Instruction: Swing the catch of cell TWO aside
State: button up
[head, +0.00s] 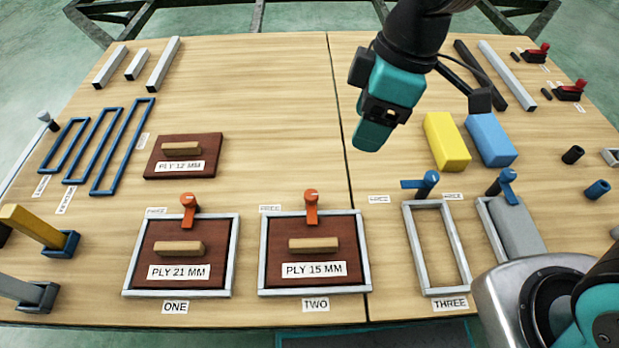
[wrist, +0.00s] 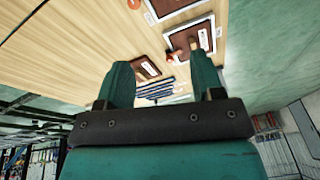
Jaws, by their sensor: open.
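Cell TWO is a light grey frame (head: 364,265) around a dark red-brown panel marked PLY 15 MM (head: 283,243), with a wooden handle bar (head: 315,245). Its orange catch (head: 311,207) has a round knob at the top edge and its arm points down over the panel's edge. My gripper (head: 372,130) hangs above the table, up and right of this catch and apart from it. In the wrist view its two teal fingers (wrist: 160,72) are spread with nothing between them. An orange round part at the top edge there seems to be this catch, mostly cut off.
Cell ONE (head: 236,262) on the left holds PLY 21 MM under an orange catch (head: 189,208). Cell THREE (head: 464,265) on the right is an empty frame with a blue catch (head: 428,183) turned sideways. Yellow (head: 446,141) and blue blocks (head: 491,138) lie behind. The table's middle back is clear.

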jog(key=w+a+f+n+h+p, duration=0.1)
jog(key=w+a+f+n+p, duration=0.25)
jog(key=n, duration=0.25)
jog(key=n+h+p, duration=0.1)
jog(key=n+h, duration=0.1)
jog(key=n, duration=0.3)
send_over(311, 194)
notch_tip(311, 194, down, 6)
jog(key=shift+n, duration=0.3)
notch_tip(311, 194, down, 18)
jog(key=b, duration=0.3)
jog(key=shift+r+b, duration=0.1)
jog(key=shift+b, duration=0.25)
jog(key=c, duration=0.9)
